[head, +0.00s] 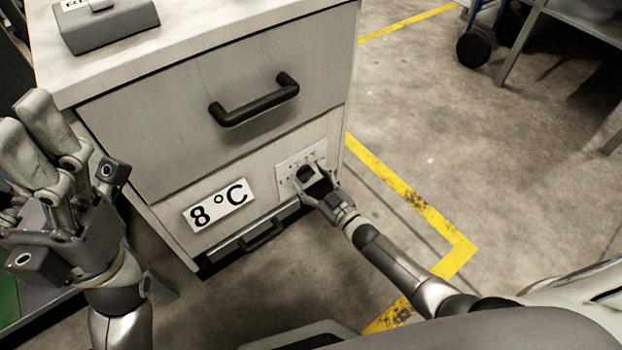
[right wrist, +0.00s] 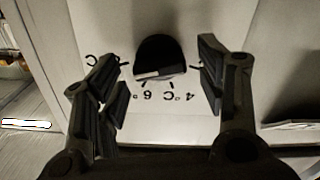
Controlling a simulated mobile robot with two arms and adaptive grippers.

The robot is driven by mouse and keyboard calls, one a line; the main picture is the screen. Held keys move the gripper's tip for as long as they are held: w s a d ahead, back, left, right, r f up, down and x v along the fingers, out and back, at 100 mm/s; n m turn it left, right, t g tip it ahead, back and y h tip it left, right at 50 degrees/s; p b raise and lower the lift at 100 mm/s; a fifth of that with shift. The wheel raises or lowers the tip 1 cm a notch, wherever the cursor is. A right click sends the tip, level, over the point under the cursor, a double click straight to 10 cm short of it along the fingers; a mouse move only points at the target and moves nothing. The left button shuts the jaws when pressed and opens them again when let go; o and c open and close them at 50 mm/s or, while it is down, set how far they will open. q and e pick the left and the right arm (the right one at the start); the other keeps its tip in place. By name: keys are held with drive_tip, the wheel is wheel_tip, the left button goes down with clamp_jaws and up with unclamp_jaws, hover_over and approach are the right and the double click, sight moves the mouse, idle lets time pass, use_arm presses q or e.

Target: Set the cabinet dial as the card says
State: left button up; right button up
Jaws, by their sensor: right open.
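The card (head: 218,206) on the cabinet front reads "8 °C". The dial has a black knob (right wrist: 160,52) on a pale plate (head: 290,164) to the right of the card. In the right wrist view the plate's marks appear upside down; "4 °C" and "6" are readable. A light mark shows on the knob's lower edge; its exact setting is unclear. My right gripper (head: 309,179) is open at the dial, its fingers (right wrist: 158,72) on either side of the knob with visible gaps. My left gripper (head: 42,128) is raised at the left, away from the dial.
The cabinet (head: 165,135) has a drawer with a dark handle (head: 255,100) above the dial and a lower handle (head: 262,235). A grey box (head: 108,25) sits on its top.

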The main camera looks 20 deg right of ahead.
drive_tip(key=v, duration=1.1)
drive_tip(key=shift+s, duration=0.25)
